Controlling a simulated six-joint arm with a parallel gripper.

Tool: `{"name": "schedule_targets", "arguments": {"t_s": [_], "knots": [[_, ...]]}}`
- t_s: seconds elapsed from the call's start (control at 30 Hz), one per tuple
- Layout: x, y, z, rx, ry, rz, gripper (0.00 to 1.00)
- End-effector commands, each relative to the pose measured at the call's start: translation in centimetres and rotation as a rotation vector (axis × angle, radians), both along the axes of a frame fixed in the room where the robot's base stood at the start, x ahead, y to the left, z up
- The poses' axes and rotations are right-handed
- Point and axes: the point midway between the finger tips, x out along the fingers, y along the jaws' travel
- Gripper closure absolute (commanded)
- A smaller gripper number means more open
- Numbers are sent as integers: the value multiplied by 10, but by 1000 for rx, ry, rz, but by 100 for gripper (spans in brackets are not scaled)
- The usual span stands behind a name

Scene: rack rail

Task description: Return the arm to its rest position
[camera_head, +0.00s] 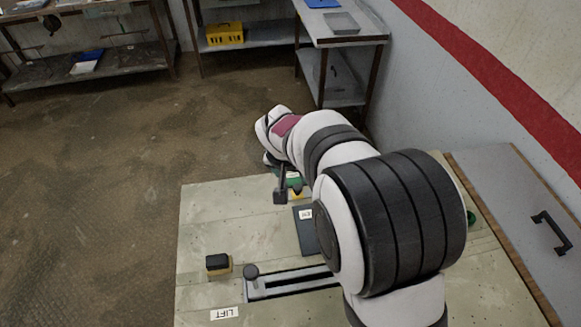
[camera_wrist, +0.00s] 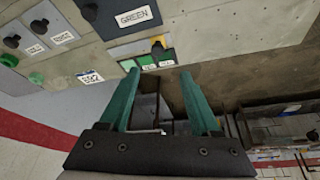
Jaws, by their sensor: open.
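My gripper (camera_wrist: 159,72) shows in the wrist view with two green fingers spread apart and nothing between them. The arm hides much of the board's right part, and the fingers cannot be made out clearly there.
A dark plate (camera_head: 305,238) is beside the arm. A wall stands right; shelves (camera_head: 255,36) stand behind open floor.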

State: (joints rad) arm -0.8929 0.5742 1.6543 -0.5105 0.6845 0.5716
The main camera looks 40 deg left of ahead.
Motion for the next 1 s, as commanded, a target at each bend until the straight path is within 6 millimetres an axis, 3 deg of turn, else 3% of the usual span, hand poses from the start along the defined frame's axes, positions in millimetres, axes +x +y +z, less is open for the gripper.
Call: {"name": "schedule_targets", "arguments": {"t_s": [0.1,0.2,0.67,0.73,0.77,0.87,0.93,1.0], "knots": [[-8,-3,23,2,-1,0,36],[-12,-5,33,1,-1,0,36],[-14,-6,36,0,0,0,36],[-12,-15,39,-3,5,-16,36],[-10,-25,43,-4,11,-35,36],[-7,-96,64,-21,64,-164,36],[-21,-167,79,-27,130,-299,36],[-52,-233,90,-18,211,-435,36]]}}
